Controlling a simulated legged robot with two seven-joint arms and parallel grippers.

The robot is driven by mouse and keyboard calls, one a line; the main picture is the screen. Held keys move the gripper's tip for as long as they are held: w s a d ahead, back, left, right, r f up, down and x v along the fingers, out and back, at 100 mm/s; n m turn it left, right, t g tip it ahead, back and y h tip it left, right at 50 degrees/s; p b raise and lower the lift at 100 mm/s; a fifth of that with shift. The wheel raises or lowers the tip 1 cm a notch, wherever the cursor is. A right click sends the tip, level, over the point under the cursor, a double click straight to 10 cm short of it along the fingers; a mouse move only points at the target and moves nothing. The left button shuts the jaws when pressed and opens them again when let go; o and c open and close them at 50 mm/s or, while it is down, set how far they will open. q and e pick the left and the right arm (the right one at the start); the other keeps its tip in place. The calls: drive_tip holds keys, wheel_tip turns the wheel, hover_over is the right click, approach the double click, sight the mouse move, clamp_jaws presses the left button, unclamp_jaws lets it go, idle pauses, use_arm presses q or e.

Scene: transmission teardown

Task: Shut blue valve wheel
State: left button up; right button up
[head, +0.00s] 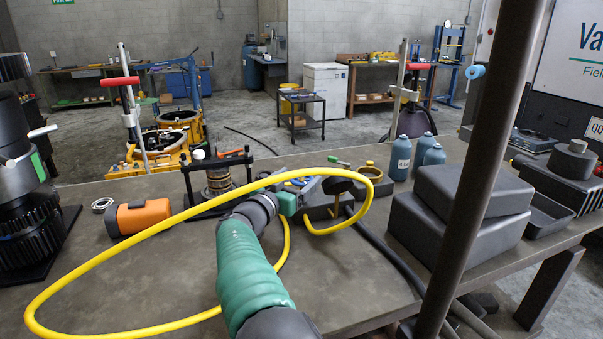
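A small round blue wheel-like part (474,71) shows at the upper right, just behind a dark slanted pole. It is the only blue wheel I can make out, and the pole hides what it is mounted on. One arm of mine, with a green sleeve, comes in from the bottom just left of the middle; I take it as my left. Its gripper (307,189) is over the workbench, far left of and below the blue wheel. The fingers are partly hidden by a yellow hose and clutter, so their opening is unclear. My other gripper is out of view.
The yellow hose (100,258) loops across the workbench (170,270) and around my arm. The dark pole (470,190) crosses the right side.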

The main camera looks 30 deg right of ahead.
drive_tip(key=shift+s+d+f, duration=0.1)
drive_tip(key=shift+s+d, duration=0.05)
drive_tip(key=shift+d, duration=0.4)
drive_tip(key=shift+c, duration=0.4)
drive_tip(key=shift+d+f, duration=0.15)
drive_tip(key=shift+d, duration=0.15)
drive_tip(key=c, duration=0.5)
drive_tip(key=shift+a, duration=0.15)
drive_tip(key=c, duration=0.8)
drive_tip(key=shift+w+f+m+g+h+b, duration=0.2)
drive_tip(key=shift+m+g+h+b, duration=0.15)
drive_tip(key=shift+b, duration=0.2)
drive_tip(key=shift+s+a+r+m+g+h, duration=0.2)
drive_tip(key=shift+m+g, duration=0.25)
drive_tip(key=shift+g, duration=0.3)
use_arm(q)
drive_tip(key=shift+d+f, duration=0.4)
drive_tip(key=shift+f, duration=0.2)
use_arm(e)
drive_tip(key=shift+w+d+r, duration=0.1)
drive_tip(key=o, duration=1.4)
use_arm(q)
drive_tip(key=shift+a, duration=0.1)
